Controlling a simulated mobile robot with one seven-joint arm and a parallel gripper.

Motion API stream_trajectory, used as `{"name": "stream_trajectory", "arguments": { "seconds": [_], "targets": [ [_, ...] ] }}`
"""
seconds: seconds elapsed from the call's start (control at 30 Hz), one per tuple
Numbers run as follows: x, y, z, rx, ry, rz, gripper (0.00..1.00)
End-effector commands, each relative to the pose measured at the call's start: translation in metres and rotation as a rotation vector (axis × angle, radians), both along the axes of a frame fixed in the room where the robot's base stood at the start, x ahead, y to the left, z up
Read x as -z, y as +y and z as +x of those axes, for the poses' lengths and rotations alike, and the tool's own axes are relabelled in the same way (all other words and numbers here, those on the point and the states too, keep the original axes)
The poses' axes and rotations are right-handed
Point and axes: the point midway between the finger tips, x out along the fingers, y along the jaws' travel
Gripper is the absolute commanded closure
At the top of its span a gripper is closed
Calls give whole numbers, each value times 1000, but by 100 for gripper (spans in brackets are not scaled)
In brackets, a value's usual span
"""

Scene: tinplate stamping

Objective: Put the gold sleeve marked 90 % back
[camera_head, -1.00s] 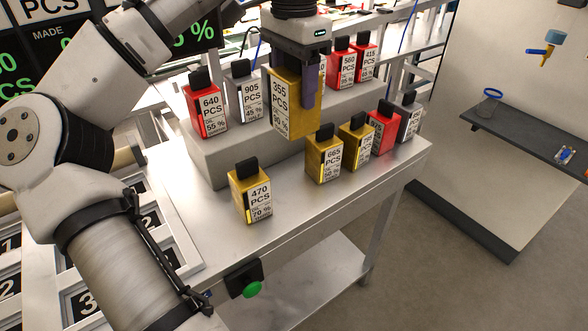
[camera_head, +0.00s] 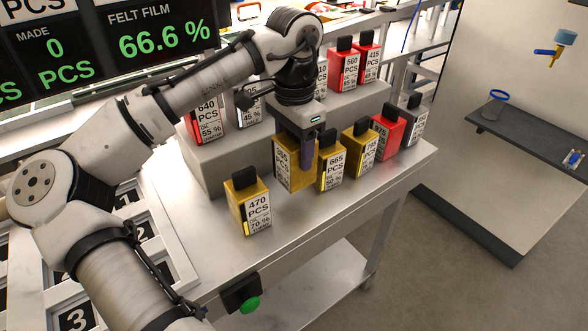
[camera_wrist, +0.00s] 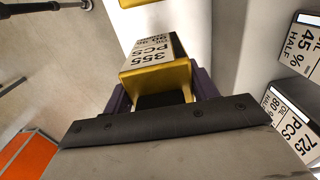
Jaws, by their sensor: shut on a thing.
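The gold sleeve marked 355 PCS and 90 % (camera_head: 286,172) is upright in my gripper (camera_head: 303,158), low over the front of the bench. It is between the gold 470 PCS, 70 % sleeve (camera_head: 247,205) at left and the gold 665 PCS sleeve (camera_head: 331,170) at right, close to the latter. I cannot tell whether its base touches the bench. In the wrist view the held sleeve (camera_wrist: 155,55) shows its 355 PCS label between the purple finger pads of my gripper (camera_wrist: 160,95).
The steel bench (camera_head: 310,220) has bare room along its front. A gold sleeve (camera_head: 359,148), a red sleeve (camera_head: 386,132) and a dark sleeve (camera_head: 413,122) continue the front row rightward. The grey step (camera_head: 205,163) behind carries red and dark sleeves. A green button (camera_head: 250,304) is at the front edge.

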Motion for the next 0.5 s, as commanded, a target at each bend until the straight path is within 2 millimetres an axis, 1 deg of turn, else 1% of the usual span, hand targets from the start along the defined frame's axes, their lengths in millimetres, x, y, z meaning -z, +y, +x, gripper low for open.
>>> {"name": "stream_trajectory", "arguments": {
  "seconds": [0.1,0.27,0.5],
  "targets": [
    [12,0,0,-1,-2,0,98],
    [23,0,0,-1,-2,0,98],
    [55,0,0,0,-2,0,98]
  ]
}}
